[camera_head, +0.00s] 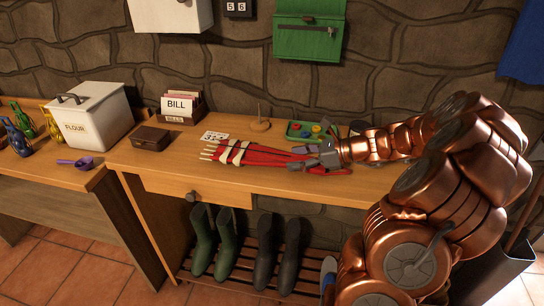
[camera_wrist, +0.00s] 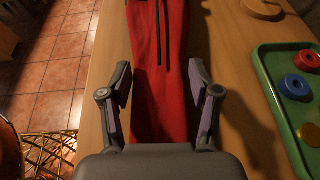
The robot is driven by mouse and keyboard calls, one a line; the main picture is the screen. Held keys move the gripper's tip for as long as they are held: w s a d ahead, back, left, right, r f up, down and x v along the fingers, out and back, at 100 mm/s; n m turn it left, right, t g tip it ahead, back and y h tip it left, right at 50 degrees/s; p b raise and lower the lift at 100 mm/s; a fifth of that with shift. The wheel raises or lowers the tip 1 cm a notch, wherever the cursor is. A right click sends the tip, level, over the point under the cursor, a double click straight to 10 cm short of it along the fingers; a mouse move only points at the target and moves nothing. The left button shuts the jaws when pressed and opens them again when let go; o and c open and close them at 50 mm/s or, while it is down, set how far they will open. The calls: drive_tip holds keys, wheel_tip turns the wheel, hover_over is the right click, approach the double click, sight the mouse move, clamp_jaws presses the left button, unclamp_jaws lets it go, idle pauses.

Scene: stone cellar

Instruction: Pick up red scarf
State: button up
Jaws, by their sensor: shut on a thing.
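The red scarf (camera_head: 255,157) lies lengthwise on the wooden table (camera_head: 225,189), with pale bands and fringe at its left end. Its plain red part also fills the middle of the wrist view (camera_wrist: 158,50), with dark lines along it. My gripper (camera_head: 303,159) is at the scarf's right end, low over the table. The exact contact at the fingertips is hard to see.
A green tray (camera_wrist: 279,123) with coloured rings lies close beside the scarf. A wooden peg stand (camera_head: 260,125), a card box (camera_head: 183,110), a small brown box (camera_head: 150,138) and a flour bin (camera_head: 92,115) stand behind or left. Boots (camera_head: 227,243) stand on a rack below.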

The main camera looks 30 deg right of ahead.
drive_tip(key=shift+r, duration=0.1)
wheel_tip(320, 180, up, 4)
drive_tip(key=shift+f, duration=0.25)
drive_tip(key=s+r+b, duration=0.1)
drive_tip(key=s, duration=1.5)
drive_tip(key=shift+r+b, duration=0.15)
drive_tip(key=shift+b, duration=0.15)
